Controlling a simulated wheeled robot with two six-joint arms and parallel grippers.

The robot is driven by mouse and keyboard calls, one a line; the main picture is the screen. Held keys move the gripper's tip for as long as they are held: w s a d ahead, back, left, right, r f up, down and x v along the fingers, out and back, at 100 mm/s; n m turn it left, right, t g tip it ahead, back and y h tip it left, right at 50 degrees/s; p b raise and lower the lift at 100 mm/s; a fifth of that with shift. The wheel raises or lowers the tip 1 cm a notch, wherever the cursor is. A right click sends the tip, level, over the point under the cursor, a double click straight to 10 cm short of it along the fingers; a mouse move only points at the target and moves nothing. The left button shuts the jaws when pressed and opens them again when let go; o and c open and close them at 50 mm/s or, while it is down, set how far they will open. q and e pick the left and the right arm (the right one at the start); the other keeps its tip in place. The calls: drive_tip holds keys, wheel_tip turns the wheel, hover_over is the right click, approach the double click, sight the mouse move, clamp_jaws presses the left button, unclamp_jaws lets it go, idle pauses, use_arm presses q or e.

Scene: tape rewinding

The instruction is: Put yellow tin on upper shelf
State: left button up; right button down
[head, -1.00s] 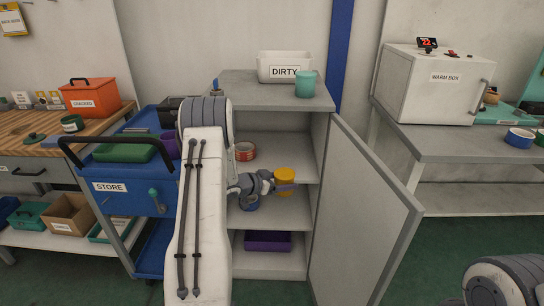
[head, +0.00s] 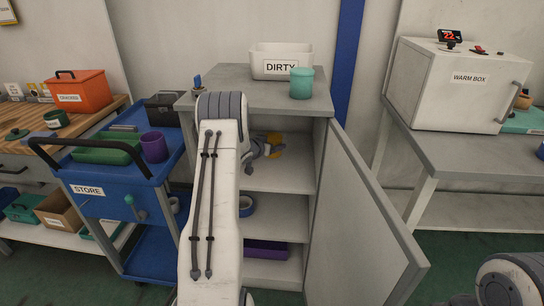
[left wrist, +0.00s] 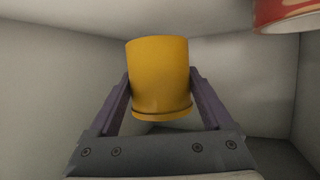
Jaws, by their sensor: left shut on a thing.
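The yellow tin (head: 275,142) is inside the open cabinet, raised within the top compartment above the upper shelf (head: 285,178). My left gripper (head: 268,148) is shut on it. In the left wrist view the tin (left wrist: 160,78) sits between both fingers of the gripper (left wrist: 160,95). My left arm covers the left part of the cabinet opening. My right gripper is out of the picture; only part of my right arm shows at lower right.
A red roll (left wrist: 285,12) is close by in the left wrist view. A blue roll (head: 246,206) lies on the lower shelf, with a purple bin (head: 266,250) below. The cabinet door (head: 365,220) stands open at right. The blue cart (head: 105,198) is at left.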

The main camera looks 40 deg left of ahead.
sight(273, 155)
use_arm(q)
drive_tip(key=shift+w+d+f, duration=0.15)
drive_tip(key=shift+f, duration=2.2)
drive_tip(key=shift+f+b, duration=0.15)
drive_tip(key=shift+b, duration=0.2)
drive_tip(key=o, duration=1.4)
drive_tip(key=shift+s, duration=0.2)
drive_tip(key=v, duration=1.2)
drive_tip(key=shift+p, duration=0.4)
